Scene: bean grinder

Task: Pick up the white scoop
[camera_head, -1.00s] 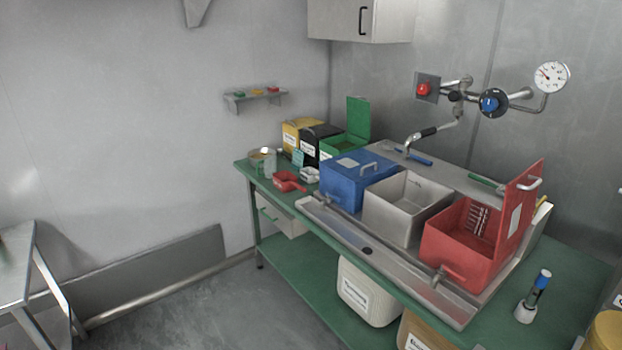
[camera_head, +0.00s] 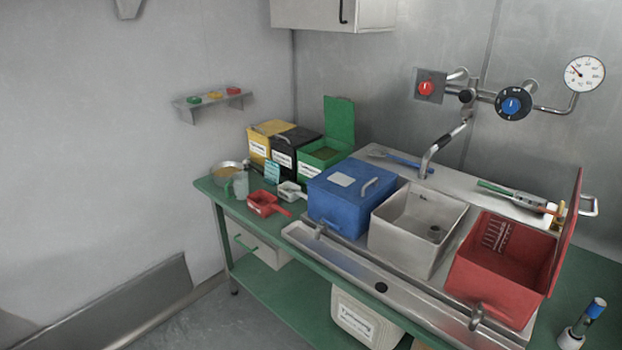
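The white scoop (camera_head: 290,190) is a small pale scoop on the far left part of the green bench (camera_head: 212,190). It sits just right of a red scoop (camera_head: 264,202) and left of the blue lidded bin (camera_head: 345,193). Neither of my grippers shows in the head view.
Yellow, black and green boxes (camera_head: 320,152) stand behind the scoops; the green lid is up. A metal bowl (camera_head: 229,172) and a pale jug (camera_head: 240,184) are at the bench's left end. A white bin (camera_head: 408,225) and an open red bin (camera_head: 500,268) are right of the blue one. A rail (camera_head: 400,270) runs in front.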

